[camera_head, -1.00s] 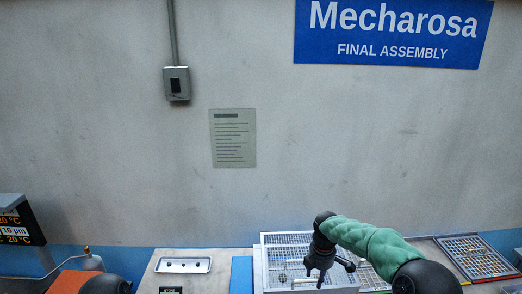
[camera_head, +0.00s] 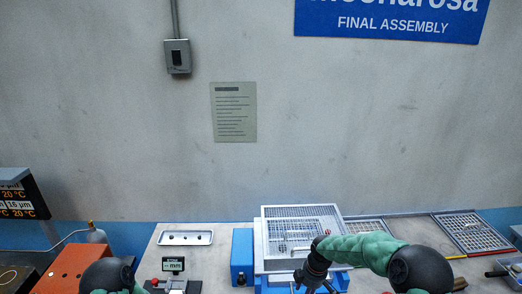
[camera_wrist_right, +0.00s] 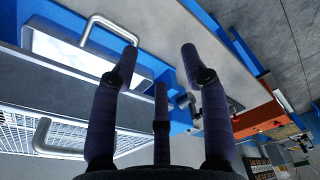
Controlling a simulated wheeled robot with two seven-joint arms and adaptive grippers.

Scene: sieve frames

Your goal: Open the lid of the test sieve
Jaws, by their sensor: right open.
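The test sieve (camera_head: 263,262) stands on the bench as a pale grey box with a mesh lid (camera_head: 270,211) on top, which looks closed. It sits on a blue base (camera_head: 272,289). My right gripper (camera_head: 314,288) is at the sieve's front edge, open and empty. In the right wrist view, my gripper's fingers (camera_wrist_right: 160,65) are spread with nothing between them. A metal handle (camera_wrist_right: 97,22) is beside the left fingertip, apparently on the blue part. A second handle (camera_wrist_right: 42,134) is by the mesh (camera_wrist_right: 75,125). My left arm shows at lower left, its gripper out of view.
A blue block (camera_head: 242,257) stands just left of the sieve. A small display (camera_head: 173,265) and a metal tray (camera_head: 185,238) are further left, with an orange box (camera_head: 80,266). Flat mesh frames (camera_head: 474,231) lie to the right.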

